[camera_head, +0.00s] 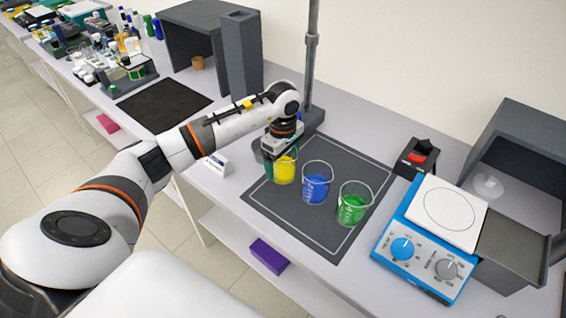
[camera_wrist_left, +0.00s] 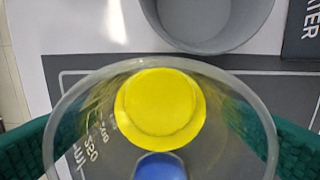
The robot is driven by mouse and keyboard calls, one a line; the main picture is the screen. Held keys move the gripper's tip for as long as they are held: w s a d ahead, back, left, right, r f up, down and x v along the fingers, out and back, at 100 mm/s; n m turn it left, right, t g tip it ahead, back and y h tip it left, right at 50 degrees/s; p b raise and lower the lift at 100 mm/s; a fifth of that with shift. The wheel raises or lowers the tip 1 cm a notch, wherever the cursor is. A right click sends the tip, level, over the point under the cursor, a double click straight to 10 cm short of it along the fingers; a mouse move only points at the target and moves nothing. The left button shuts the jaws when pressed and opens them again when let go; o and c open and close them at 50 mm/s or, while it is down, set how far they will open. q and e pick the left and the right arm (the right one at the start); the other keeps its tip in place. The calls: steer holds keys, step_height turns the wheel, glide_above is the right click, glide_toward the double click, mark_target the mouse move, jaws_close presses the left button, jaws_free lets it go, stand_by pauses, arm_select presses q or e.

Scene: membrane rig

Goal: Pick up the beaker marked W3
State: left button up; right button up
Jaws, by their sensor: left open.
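Three glass beakers stand in a row on the dark mat (camera_head: 262,198): one with yellow liquid (camera_head: 285,170), one with blue (camera_head: 315,188), one with green (camera_head: 351,208). No W3 mark can be read on any of them. My left gripper (camera_head: 281,160) is open at the yellow beaker, pointing down. In the left wrist view the yellow beaker (camera_wrist_left: 160,105) lies between the teal fingers at the left and right edges. Contact with the glass cannot be told. A blue patch (camera_wrist_left: 160,166) shows at the bottom of that view. My right gripper is out of view.
A grey round container (camera_wrist_left: 205,22) lies just beyond the beaker. A blue stirrer hotplate (camera_head: 408,245), a red-switch box (camera_head: 417,160) and a grey cabinet (camera_head: 525,140) stand at right. A stand pole (camera_head: 312,60) rises behind my gripper. A small white sign (camera_head: 218,165) stands left.

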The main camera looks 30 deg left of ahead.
arm_select(q)
steer(key=shift+c, duration=0.2)
steer(key=c, duration=1.2)
steer(key=shift+r, duration=0.15)
